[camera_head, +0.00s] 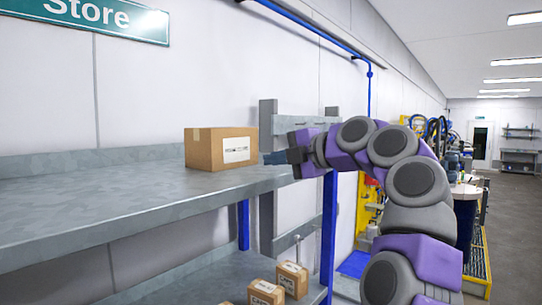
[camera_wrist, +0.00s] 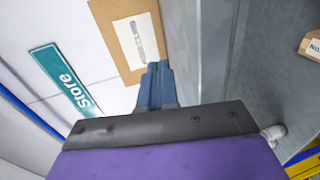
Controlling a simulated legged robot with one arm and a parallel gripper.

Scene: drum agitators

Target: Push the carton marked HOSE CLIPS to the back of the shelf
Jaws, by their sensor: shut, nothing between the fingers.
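A brown cardboard carton (camera_head: 204,150) stands upright near the right end of the upper grey shelf (camera_head: 110,200). Its white label faces right and front; the small print is hard to read but looks like HOSE CLIPS. The carton also shows at the top of the wrist view (camera_wrist: 109,34), its label partly behind my fingers. My gripper (camera_head: 268,158) is shut and empty, its blue fingertips just right of the carton's label face at about the carton's lower half. The fingers also show in the wrist view (camera_wrist: 157,75). I cannot tell whether they touch the carton.
Several small cartons stand on the lower shelf, one of them at its right (camera_head: 292,279). A blue upright (camera_head: 328,235) and grey posts stand at the rack's right end. The upper shelf left of the carton is bare. A green Store sign (camera_head: 100,17) hangs on the wall.

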